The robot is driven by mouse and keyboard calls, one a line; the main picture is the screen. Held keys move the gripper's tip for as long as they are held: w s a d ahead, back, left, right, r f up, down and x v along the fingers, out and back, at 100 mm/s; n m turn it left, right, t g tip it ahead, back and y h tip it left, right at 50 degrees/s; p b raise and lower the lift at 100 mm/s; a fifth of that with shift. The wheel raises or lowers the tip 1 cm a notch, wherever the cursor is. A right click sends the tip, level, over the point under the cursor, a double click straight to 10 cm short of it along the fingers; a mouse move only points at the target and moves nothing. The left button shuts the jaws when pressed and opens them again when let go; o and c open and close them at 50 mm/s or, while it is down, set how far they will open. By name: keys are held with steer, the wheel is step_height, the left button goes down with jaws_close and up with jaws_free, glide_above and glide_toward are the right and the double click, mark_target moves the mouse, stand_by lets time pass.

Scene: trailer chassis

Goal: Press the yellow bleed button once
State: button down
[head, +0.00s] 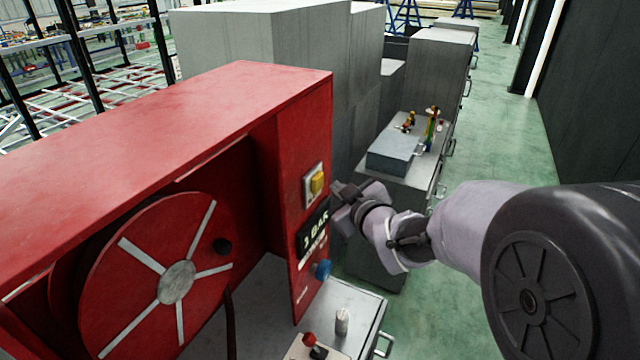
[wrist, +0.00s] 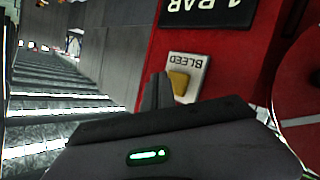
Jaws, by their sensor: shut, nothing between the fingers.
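The yellow bleed button (head: 317,183) sits on a pale square plate on the narrow front face of the red cabinet (head: 290,150), above a black "1 BAR" display (head: 313,232). In the wrist view the button (wrist: 179,83) shows on its plate marked "BLEED" (wrist: 190,62), upside down. My gripper (head: 338,192) is shut and empty, just right of the button in the head view. In the wrist view its fingers (wrist: 157,90) reach up right beside the plate's left edge. I cannot tell whether the fingertips touch the panel; the button looks uncovered.
A red hose reel (head: 150,290) sits in the cabinet at left. Grey cabinets (head: 380,190) stand behind. Green floor is free at right.

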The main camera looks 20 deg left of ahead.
steer(key=d, duration=0.4)
steer(key=shift+s+d, duration=0.15)
steer(key=shift+s, duration=0.15)
stand_by(0.5)
steer(key=s+d+f+m+g+h+b, duration=0.1)
steer(key=s+d+f+m+h+b, duration=0.3)
steer(key=s+d+f+m+b, duration=0.5)
steer(key=s+d+f+m+h+b, duration=0.2)
steer(key=s+d+f+h+b, duration=0.15)
steer(key=d+b, duration=0.65)
steer(key=s+d+f+m+g+b, duration=0.1)
steer(key=s+f+m+g+b, duration=0.1)
steer(key=s+f, duration=0.4)
steer(key=s+d+f+m+g+b, duration=0.2)
steer(key=s+f+m+b, duration=0.2)
steer(key=s, duration=0.8)
step_height(320, 180, down, 2)
steer(key=shift+m+g+b, duration=0.3)
